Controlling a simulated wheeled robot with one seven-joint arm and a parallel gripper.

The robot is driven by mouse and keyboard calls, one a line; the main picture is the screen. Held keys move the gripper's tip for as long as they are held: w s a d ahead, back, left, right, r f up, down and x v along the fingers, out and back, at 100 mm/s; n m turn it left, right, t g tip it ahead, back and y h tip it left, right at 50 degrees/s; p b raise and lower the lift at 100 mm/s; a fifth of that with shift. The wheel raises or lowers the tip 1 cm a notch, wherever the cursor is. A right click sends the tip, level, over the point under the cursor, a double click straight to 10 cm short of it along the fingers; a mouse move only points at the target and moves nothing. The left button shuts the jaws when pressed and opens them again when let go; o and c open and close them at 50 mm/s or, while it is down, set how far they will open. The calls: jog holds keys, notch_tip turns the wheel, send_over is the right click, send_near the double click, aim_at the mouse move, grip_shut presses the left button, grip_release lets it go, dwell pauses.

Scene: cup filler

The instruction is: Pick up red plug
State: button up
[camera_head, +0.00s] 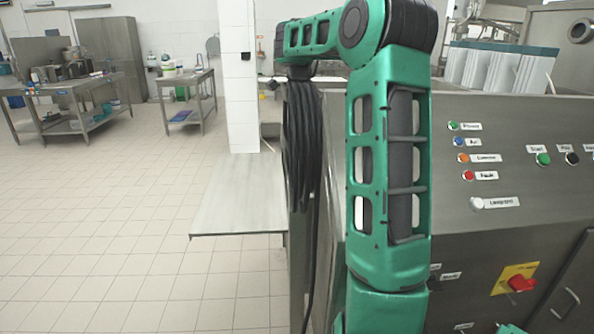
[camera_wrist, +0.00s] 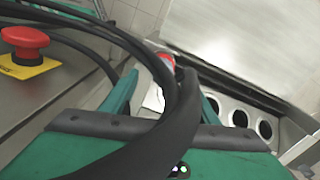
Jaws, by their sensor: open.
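A small red object (camera_wrist: 167,61), which looks like the red plug, shows in the wrist view just beyond my gripper (camera_wrist: 163,92). It has a pale part beside it, and a thick black cable partly hides it. My gripper's two green fingers are spread apart, one on each side of the cable in the picture. The red object appears between and past the fingertips; I see no contact. I cannot make out the plug in the head view, where my green arm covers the middle.
Thick black cables (camera_wrist: 118,38) cross the wrist view. A metal tray with round openings (camera_wrist: 238,117) lies to the right. A red knob on a yellow plate (camera_wrist: 26,39) is at the left. In the head view, a steel machine panel (camera_head: 500,225) stands right; tiled floor is open left.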

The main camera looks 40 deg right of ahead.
aim_at(299, 160)
jog(key=shift+a+f, duration=0.1)
jog(key=shift+f, duration=0.4)
jog(key=f, duration=0.3)
jog(key=shift+w+d+f, duration=0.15)
jog(key=shift+d+f, duration=0.15)
jog(key=shift+f, duration=0.8)
jog(key=c, duration=1.3)
